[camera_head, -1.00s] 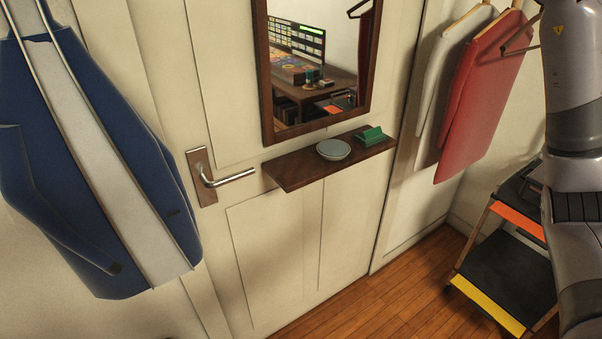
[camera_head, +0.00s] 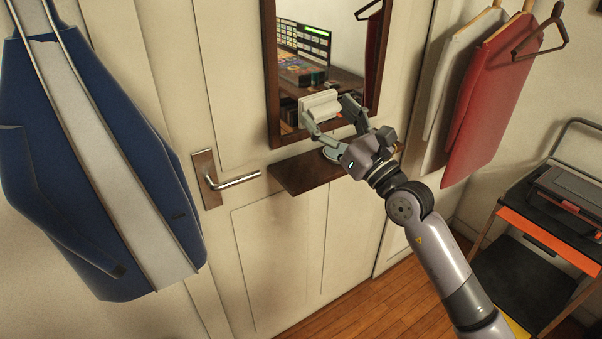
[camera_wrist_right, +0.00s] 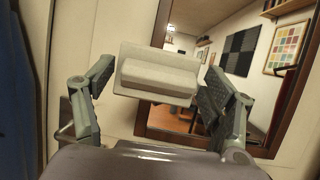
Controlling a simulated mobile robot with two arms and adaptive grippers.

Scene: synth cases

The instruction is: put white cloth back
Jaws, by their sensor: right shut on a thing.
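The white cloth (camera_head: 319,104) looks like a small folded block with a raised middle. My right gripper (camera_head: 328,114) is shut on it and holds it above the small dark wooden shelf, in front of the mirror's lower part. In the right wrist view the cloth (camera_wrist_right: 157,75) sits between the two fingers (camera_wrist_right: 160,88), level and in front of the mirror's left frame. The shelf (camera_head: 296,177) is fixed on the door below the mirror, and my gripper and wrist cover its right part. My left gripper is out of view.
The mirror (camera_head: 271,80) hangs above the shelf. The door handle (camera_head: 235,181) sticks out left of it. A blue jacket (camera_head: 110,190) hangs at left, and red (camera_head: 485,110) and white garments hang at right. A black cart (camera_head: 535,270) stands at lower right.

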